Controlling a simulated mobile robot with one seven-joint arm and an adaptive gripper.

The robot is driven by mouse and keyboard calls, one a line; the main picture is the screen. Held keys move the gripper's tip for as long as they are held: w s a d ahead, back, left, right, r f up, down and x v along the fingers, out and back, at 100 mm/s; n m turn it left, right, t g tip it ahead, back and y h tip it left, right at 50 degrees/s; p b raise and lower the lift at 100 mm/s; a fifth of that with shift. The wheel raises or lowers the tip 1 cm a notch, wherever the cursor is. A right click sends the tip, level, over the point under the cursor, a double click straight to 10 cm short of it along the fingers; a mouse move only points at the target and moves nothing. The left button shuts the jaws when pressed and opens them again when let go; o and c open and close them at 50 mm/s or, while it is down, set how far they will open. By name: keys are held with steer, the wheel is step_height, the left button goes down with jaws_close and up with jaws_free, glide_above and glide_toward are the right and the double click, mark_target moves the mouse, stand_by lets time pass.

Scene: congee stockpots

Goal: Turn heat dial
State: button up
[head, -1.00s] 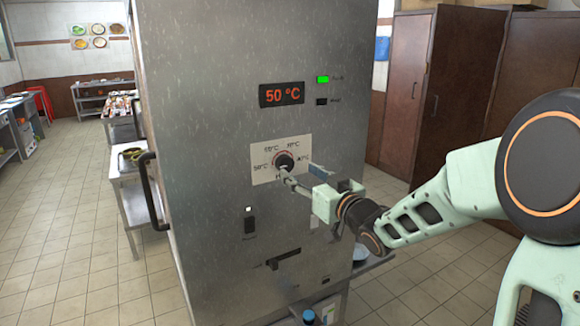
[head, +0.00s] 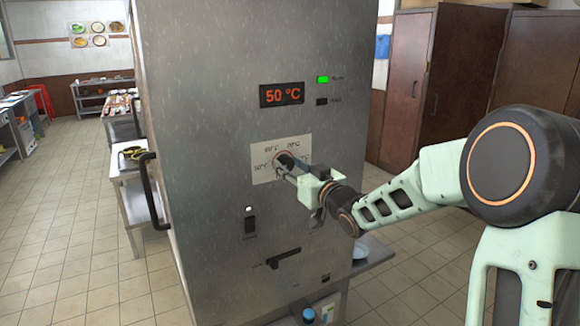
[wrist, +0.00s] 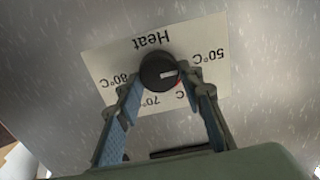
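The heat dial (head: 284,159) is a round black knob on a pale label plate on the steel cabinet front. In the wrist view the dial (wrist: 158,72) shows a white mark, and the plate reads upside down: Heat, 50, 70 and 80°C, with another label partly hidden. My gripper (wrist: 160,86) is open, with its two fingertips either side of the dial's near edge. I cannot tell whether they touch it. In the head view my gripper (head: 291,170) partly covers the dial and plate. The red display (head: 282,94) reads 50 °C.
A lit green indicator (head: 322,79) is beside the display. A rocker switch (head: 250,223) and a slot lever (head: 281,259) lie below the dial. A black door handle (head: 152,190) juts from the left side. Brown lockers (head: 408,95) stand at right. Open tiled floor is at left.

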steer(key=c, duration=0.4)
steer(key=m+p, duration=0.2)
steer(key=m, duration=0.3)
steer(key=shift+d+m+p, duration=0.15)
steer(key=shift+m+p, duration=0.15)
steer(key=shift+p, duration=0.05)
steer(key=m+p, duration=0.3)
steer(key=m, duration=0.3)
steer(key=shift+w+f, duration=0.1)
steer(key=shift+f, duration=0.05)
stand_by(0.3)
steer(key=o, duration=1.1)
steer(key=shift+o, duration=0.2)
